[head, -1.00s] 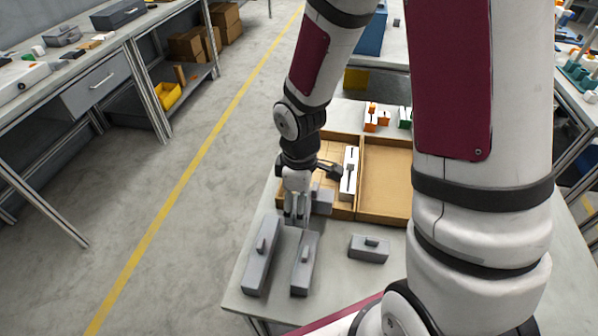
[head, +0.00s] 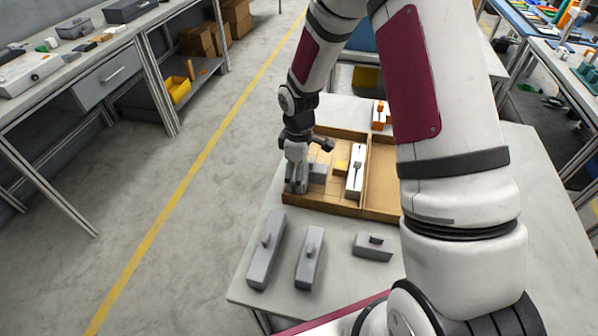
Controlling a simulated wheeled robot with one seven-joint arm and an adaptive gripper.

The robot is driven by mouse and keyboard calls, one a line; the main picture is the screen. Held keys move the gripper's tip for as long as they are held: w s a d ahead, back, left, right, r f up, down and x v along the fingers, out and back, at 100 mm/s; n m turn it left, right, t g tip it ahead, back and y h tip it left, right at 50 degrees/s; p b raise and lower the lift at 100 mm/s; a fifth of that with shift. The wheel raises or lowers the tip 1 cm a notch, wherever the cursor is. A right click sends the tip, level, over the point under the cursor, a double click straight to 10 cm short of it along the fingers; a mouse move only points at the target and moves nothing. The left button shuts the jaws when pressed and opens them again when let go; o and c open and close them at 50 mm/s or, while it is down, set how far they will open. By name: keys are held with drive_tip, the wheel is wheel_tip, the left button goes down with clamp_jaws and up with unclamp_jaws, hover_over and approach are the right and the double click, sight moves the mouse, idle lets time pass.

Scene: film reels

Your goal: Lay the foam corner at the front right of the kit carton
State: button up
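The kit carton (head: 330,202) is an open brown box on the bench with dividers inside its left part. My gripper (head: 298,184) points down at the carton's front left corner. A small grey block (head: 317,171), seemingly the foam corner, is at the gripper's fingers, partly hidden by them, and appears held over or inside the carton's left part. Whether it touches the carton floor cannot be told. A white piece with a dark tool (head: 355,172) stands along the carton's middle, with a small yellow piece (head: 341,166) left of it.
My arm hides much of the right side. The carton's right part (head: 384,185) looks empty where visible.

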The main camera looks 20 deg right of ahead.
drive_tip(key=shift+f, duration=0.65)
drive_tip(key=o, duration=1)
